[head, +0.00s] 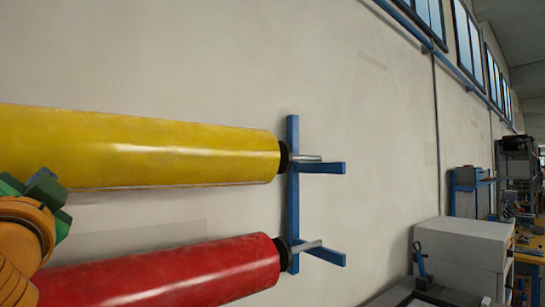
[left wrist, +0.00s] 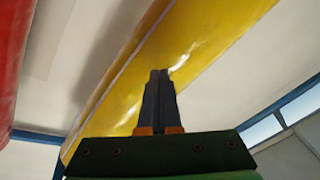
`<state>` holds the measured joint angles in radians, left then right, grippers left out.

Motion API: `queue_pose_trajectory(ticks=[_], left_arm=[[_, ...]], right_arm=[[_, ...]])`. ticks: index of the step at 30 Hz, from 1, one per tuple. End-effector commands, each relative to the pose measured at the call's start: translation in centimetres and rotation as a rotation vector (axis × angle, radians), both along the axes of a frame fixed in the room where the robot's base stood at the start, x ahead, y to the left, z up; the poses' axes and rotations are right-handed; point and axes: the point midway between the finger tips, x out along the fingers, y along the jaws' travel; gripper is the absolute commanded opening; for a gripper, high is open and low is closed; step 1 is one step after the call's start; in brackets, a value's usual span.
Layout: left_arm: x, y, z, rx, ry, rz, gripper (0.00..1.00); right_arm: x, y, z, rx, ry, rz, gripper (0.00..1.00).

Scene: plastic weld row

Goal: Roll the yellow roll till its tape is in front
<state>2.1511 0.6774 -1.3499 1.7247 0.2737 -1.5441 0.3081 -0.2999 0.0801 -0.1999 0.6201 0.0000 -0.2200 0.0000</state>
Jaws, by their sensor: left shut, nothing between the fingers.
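The yellow roll (head: 150,148) lies level across the upper left of the head view, its right end on a blue wall rack (head: 293,190). No tape can be made out on the side that shows. In the left wrist view the yellow roll (left wrist: 205,40) runs diagonally, with a thin pale line along its left side. My left gripper (left wrist: 160,73) is shut and empty, its fingertips over the roll's surface; I cannot tell whether they touch. In the head view its green body is at the lower left, just below the roll, fingers hidden. My right gripper is not in view.
A red roll (head: 170,274) lies on the rack below the yellow one, close to my left arm. It also shows at the left edge of the left wrist view (left wrist: 14,55). A grey cabinet (head: 463,255) stands at the right. The wall behind is plain.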

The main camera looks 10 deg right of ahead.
Motion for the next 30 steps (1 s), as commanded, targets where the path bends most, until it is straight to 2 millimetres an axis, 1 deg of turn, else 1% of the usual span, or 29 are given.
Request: queue_pose_trajectory(ticks=[27,30], left_arm=[[2.5,1.2,0.0,-0.001,0.001,0.001,0.0],[2.5,1.3,0.1,0.001,-0.001,0.0,0.0]], right_arm=[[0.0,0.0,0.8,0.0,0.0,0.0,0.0],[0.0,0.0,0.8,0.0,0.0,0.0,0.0]])
